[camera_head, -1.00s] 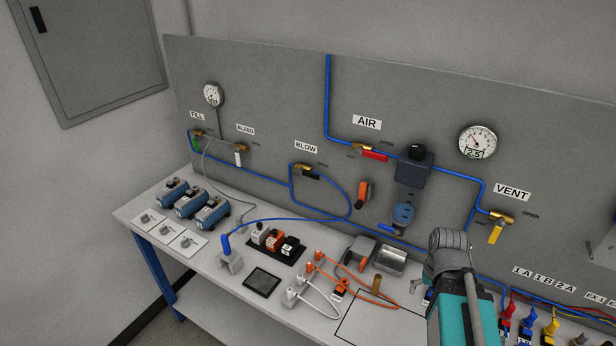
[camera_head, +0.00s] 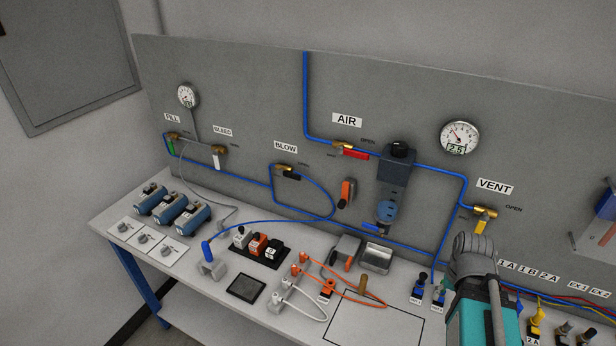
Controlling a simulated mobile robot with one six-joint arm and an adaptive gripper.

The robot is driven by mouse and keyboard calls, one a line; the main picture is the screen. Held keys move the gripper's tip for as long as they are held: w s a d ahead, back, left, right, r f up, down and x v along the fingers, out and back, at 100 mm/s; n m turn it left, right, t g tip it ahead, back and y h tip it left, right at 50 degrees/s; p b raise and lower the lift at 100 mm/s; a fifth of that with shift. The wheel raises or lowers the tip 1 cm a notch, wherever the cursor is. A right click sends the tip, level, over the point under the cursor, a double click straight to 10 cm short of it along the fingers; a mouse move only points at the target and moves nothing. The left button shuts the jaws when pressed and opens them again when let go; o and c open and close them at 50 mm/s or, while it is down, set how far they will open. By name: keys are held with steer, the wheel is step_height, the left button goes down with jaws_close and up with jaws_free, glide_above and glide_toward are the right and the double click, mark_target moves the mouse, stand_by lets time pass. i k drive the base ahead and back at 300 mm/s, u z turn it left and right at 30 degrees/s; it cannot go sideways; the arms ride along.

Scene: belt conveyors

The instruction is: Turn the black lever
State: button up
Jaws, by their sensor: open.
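The black lever (camera_head: 291,176) is the handle of the brass valve (camera_head: 283,167) under the BLOW label (camera_head: 286,147) on the grey wall panel. It lies nearly level, pointing right and slightly down from the valve body. A blue hose loops from this valve to the right and down. Part of my arm, teal and grey, shows at the lower right, well to the right of the lever. My gripper's fingers are not seen in this view.
Other valves have a red lever (camera_head: 356,153), a yellow lever (camera_head: 479,225), a white lever (camera_head: 216,162) and a green lever (camera_head: 171,149). Below the panel, the white bench (camera_head: 190,275) holds blue cylinders, switches and cables. Panel space left of the black lever is mostly clear.

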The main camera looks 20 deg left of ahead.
mark_target(281, 172)
steer(key=z, duration=0.2)
steer(key=k, duration=1)
steer(key=u, duration=0.75)
steer(key=i, duration=1)
steer(key=z, duration=0.05)
